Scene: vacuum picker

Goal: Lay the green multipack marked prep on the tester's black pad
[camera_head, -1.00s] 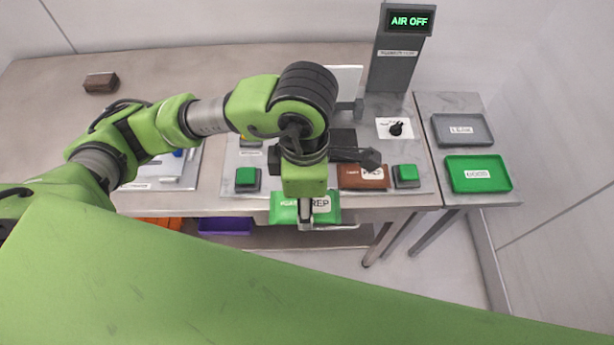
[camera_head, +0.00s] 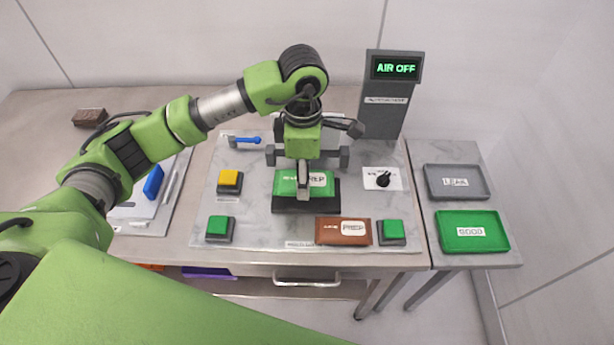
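The green multipack (camera_head: 320,183) marked prep is at the tester's black pad (camera_head: 292,206), in the middle of the tester plate. It looks level, over the pad; I cannot tell whether it touches the pad or hovers just above. My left gripper (camera_head: 303,188) points down at the pack, with one finger across its front face, and appears shut on it. The far finger is hidden. A brown multipack (camera_head: 342,231), also marked prep, lies in front of the pad. My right gripper is not in view.
Green buttons (camera_head: 218,226) (camera_head: 392,230) flank the plate's front, with a yellow button (camera_head: 230,180) at left. A black knob (camera_head: 383,179) is at right. The display (camera_head: 395,67) reads AIR OFF. A grey tray (camera_head: 456,196) and a green GOOD tray (camera_head: 472,245) stand at right.

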